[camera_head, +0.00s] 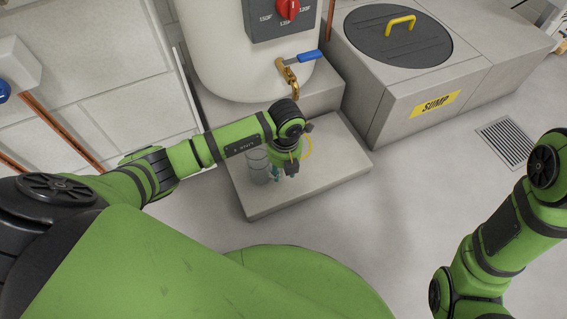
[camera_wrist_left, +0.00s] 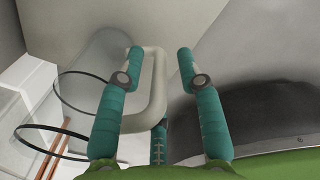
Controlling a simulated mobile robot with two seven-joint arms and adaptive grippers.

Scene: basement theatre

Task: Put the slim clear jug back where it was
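The slim clear jug (camera_head: 258,168) stands on the low grey concrete slab, just left of my left gripper (camera_head: 276,175). In the left wrist view, the jug (camera_wrist_left: 92,62) shows as a see-through cylinder with dark rings and a pale loop handle (camera_wrist_left: 158,85). The teal fingers of my left gripper (camera_wrist_left: 160,66) are apart, one on each side of the handle. A gap shows between the handle and the right-hand finger. Whether the left-hand finger touches the handle I cannot tell. My right arm is at the right of the head view, with its gripper not visible.
The concrete slab (camera_head: 315,187) lies below a white tank (camera_head: 235,60) with a brass tap (camera_head: 289,75) and blue lever. A sump box (camera_head: 400,110) stands to the right. A floor drain (camera_head: 508,140) is farther right. Open floor surrounds the slab's front.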

